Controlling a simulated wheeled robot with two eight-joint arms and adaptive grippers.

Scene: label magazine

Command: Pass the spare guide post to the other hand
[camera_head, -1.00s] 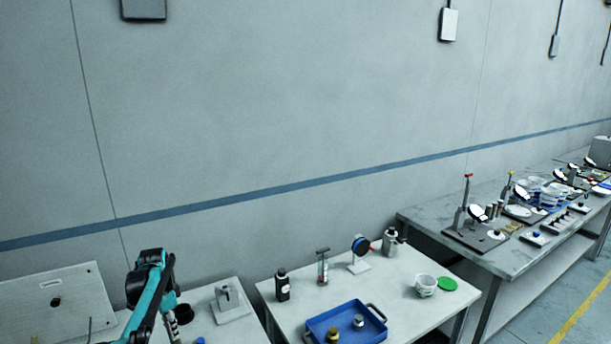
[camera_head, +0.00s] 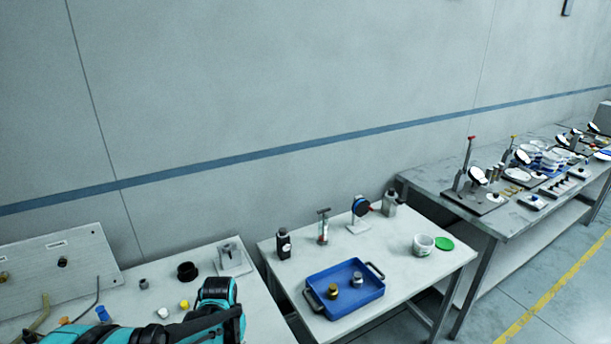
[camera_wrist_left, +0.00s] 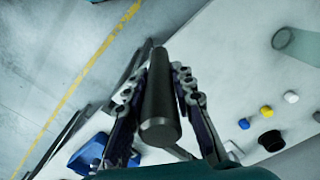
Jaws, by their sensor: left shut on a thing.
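The spare guide post (camera_wrist_left: 159,100) is a dark grey cylinder in the left wrist view. My left gripper (camera_wrist_left: 159,73) is shut on it, with one finger on each side. The post's near round end faces the camera and its far end reaches past the fingers. In the head view a teal and black part of my arm shows at the lower left, but I cannot make out the post or the fingertips there. My right gripper is in neither view.
A blue tray (camera_head: 318,313) with two small metal parts is on the middle table (camera_head: 405,262). On the left table are a black cap (camera_head: 187,271), a yellow cap (camera_head: 184,304) and a grey block (camera_head: 232,260). A crowded bench stands at the right.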

